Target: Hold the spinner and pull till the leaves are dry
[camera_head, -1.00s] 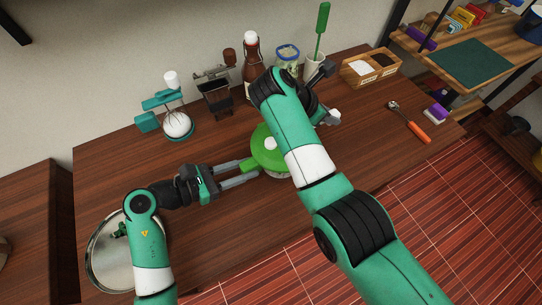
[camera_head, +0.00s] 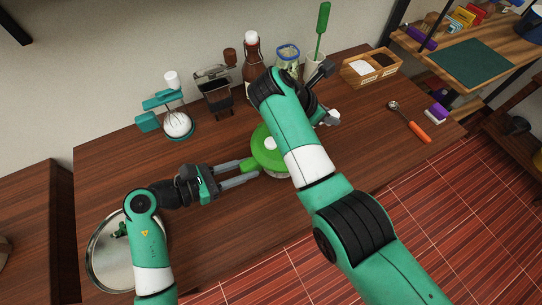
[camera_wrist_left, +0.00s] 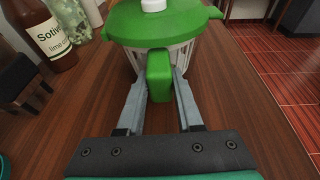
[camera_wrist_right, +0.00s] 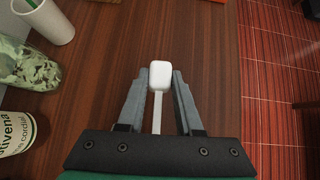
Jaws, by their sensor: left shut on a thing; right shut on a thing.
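The salad spinner (camera_head: 268,150) stands on the wooden counter, with a green lid and a pale slotted basket. It also shows in the left wrist view (camera_wrist_left: 165,25). My left gripper (camera_wrist_left: 160,80) is shut on the spinner's green side handle (camera_wrist_left: 159,75). My right gripper (camera_wrist_right: 159,85) is shut on a white pull handle (camera_wrist_right: 160,75), with a white cord running back from it. The pull handle also shows at the right arm's end in the head view (camera_head: 333,117). My right arm hides part of the spinner and the right fingers. The leaves inside cannot be made out.
A brown bottle (camera_head: 252,65), a jar of greens (camera_head: 287,57) and a white cup (camera_head: 314,66) stand behind. A round metal tray (camera_head: 100,262) lies at the front left.

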